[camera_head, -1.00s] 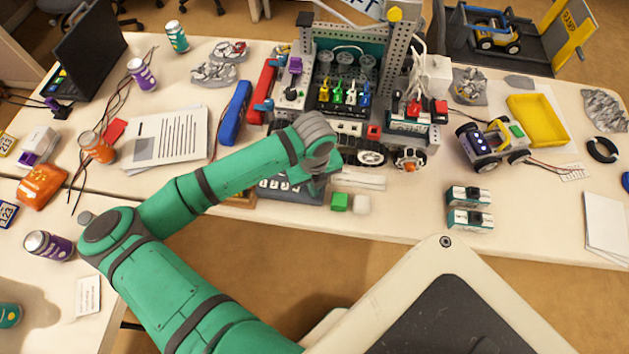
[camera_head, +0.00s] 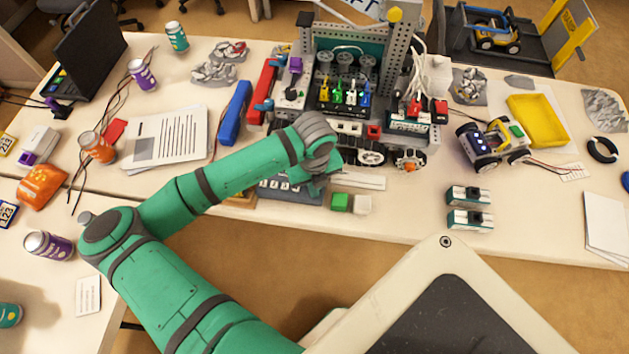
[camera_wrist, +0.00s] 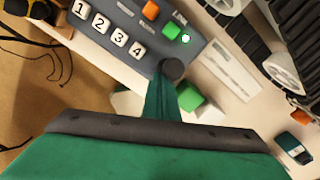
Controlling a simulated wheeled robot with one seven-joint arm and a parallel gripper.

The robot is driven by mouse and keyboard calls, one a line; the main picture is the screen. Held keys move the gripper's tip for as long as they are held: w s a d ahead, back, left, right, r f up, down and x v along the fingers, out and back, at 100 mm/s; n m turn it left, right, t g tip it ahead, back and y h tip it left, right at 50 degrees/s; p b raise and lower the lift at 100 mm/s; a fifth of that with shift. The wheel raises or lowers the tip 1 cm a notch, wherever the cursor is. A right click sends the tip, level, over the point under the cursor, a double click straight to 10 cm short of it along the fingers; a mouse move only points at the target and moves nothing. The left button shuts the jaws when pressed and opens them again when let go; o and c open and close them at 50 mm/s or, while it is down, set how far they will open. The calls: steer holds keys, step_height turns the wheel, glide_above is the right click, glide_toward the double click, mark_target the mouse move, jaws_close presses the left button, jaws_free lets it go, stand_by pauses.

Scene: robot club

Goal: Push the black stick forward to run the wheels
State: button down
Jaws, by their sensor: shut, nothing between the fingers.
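The black stick (camera_wrist: 173,69) shows in the wrist view as a round dark knob at the box's corner near the green light. My gripper (camera_wrist: 162,95) is shut and empty, its green fingers pointing at the stick's near side. I cannot tell whether they touch. In the head view my gripper (camera_head: 318,186) is over the box's right end. The wheeled robot (camera_head: 345,95) stands behind, its wheels (camera_head: 371,158) facing me.
A green block (camera_head: 340,201) and a white block (camera_head: 362,204) lie just right of the box. Two small teal-and-white modules (camera_head: 469,207) lie farther right near the table's front edge. A small wheeled car (camera_head: 490,145) and a yellow tray (camera_head: 538,118) stand at right.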

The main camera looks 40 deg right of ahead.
steer(key=shift+s+a, duration=0.1)
steer(key=shift+a, duration=0.05)
stand_by(0.3)
steer(key=shift+s+a, duration=1)
steer(key=shift+a, duration=0.2)
step_height(320, 180, up, 7)
stand_by(0.7)
stand_by(0.4)
